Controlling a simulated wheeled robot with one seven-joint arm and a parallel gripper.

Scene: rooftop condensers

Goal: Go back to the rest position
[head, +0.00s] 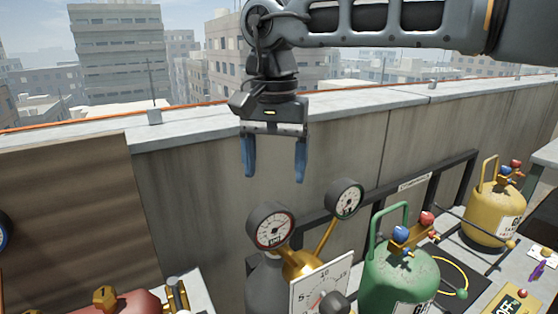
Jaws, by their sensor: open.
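My gripper (274,172) hangs from my arm in the upper middle of the head view. Its two blue fingers point down and are spread apart, with nothing between them. It is in front of the parapet wall (215,190) and appears higher than the gauges and cylinders in the picture. My arm reaches in from the upper right.
Two round gauges (271,228) on brass fittings rise below my gripper, beside a numbered dial plate (320,292). A green cylinder (398,280) and a yellow cylinder (494,216) stand to the right by a dark rail (440,171). A red tank (128,304) is at lower left.

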